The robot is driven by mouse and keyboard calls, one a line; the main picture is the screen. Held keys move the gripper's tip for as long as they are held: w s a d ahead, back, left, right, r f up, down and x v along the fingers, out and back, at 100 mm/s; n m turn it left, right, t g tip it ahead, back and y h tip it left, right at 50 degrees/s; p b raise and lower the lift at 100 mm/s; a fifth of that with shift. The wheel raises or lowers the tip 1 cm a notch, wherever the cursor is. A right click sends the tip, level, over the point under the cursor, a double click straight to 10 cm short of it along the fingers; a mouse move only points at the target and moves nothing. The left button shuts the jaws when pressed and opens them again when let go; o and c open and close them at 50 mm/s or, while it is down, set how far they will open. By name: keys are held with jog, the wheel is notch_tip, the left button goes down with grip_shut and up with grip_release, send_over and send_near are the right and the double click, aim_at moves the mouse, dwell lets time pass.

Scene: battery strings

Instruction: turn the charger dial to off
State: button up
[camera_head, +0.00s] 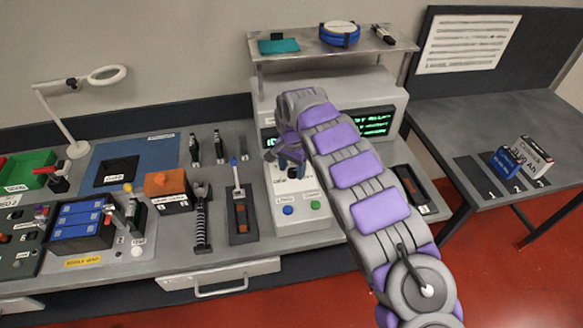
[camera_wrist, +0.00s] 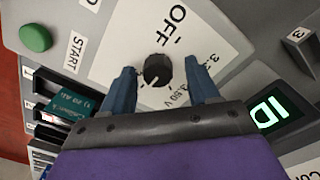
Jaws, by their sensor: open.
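The charger dial (camera_wrist: 158,70) is a small black round knob with a white pointer mark, on a white panel of the charger. In the wrist view its mark points down and left, away from the word OFF (camera_wrist: 173,22); other labels around it read 3.50 V and 3.3. My gripper (camera_wrist: 162,82) is open, one blue finger on each side of the dial, with gaps showing between fingers and knob. In the head view my gripper (camera_head: 290,160) is over the front of the charger (camera_head: 300,222), and the arm hides part of it.
A green START button (camera_wrist: 35,38) is near the dial, and a green display (camera_wrist: 268,112) is on the other side. In the head view, blue (camera_head: 288,210) and green (camera_head: 315,205) buttons sit below the dial panel. A shelf (camera_head: 290,50) stands above the charger.

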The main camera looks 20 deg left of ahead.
jog(key=shift+c, duration=0.3)
jog(key=shift+d, duration=0.1)
jog(key=c, duration=1)
jog(key=shift+r, duration=0.1)
